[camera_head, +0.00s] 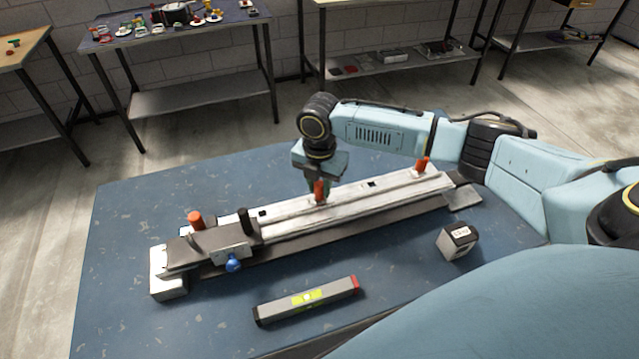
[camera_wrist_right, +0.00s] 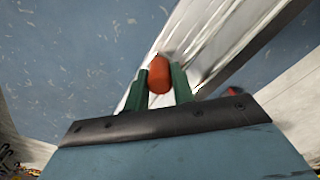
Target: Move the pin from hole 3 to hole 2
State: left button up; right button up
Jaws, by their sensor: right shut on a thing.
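A long pale rail (camera_head: 400,196) lies across the blue table, with dark square openings on its top. My right gripper (camera_head: 318,186) is over the middle of the rail, shut on a red pin (camera_head: 319,192). In the right wrist view this pin (camera_wrist_right: 159,75) sits between the two green fingers (camera_wrist_right: 160,85). Its lower end meets or hovers just over the rail; I cannot tell if it is seated. One dark opening (camera_head: 371,184) shows to its right, another (camera_head: 262,214) to its left. A second red pin (camera_head: 422,165) stands near the rail's right end. My left gripper is not in view.
A dark carriage (camera_head: 190,254) with a red knob (camera_head: 195,221), a black post (camera_head: 243,222) and a blue knob (camera_head: 233,264) covers the rail's left end. A spirit level (camera_head: 285,306) and a small grey box (camera_head: 457,241) lie in front. The table's left side is clear.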

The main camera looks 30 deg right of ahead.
jog(key=shift+o, duration=1.3)
jog(key=c, duration=0.3)
jog(key=shift+c, duration=0.2)
jog(key=shift+r+p, duration=1.25)
jog(key=shift+p, duration=0.2)
jog(key=shift+r+p, duration=2.55)
jog(key=shift+p, duration=0.25)
notch_tip(320, 180, up, 7)
jog(key=p, duration=0.8)
jog(key=shift+r, duration=0.2)
